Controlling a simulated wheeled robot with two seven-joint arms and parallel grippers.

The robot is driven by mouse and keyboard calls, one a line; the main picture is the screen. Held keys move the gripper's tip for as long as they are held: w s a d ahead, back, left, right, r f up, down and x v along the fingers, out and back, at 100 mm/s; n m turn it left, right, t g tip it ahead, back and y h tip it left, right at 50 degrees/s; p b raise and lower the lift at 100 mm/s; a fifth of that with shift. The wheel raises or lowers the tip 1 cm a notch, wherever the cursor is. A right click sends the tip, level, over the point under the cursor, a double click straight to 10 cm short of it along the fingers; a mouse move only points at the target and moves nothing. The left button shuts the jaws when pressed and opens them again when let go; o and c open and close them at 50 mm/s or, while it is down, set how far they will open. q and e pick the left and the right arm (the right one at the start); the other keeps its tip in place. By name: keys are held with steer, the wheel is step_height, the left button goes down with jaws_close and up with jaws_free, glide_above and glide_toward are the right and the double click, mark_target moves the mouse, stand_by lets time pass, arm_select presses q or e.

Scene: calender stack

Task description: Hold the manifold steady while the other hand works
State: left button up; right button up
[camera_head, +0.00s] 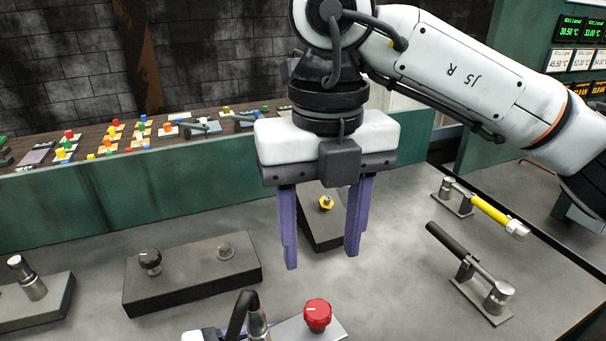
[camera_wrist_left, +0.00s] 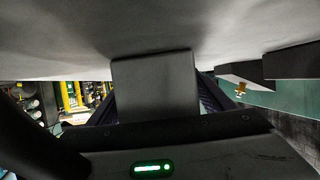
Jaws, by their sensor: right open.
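None of the parts is labelled as the manifold, and I cannot tell which one it is.
A red knob (camera_head: 317,314) on a plate and a black lever (camera_head: 247,313) sit at the front. A yellow-handled clamp (camera_head: 489,210) and a black-handled clamp (camera_head: 468,262) lie right. A block with a metal post (camera_head: 33,284) is far left. A green wall (camera_head: 80,210) bounds the back.

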arm_select(q)
steer(key=shift+a, duration=0.1)
steer(key=v, duration=1.2)
stand_by(0.4)
steer(key=x, duration=1.1)
steer(key=shift+d, duration=0.25)
steer(key=shift+w+d+f, duration=0.2)
steer(key=shift+d, duration=0.05)
arm_select(e)
steer(key=shift+f, duration=1.75)
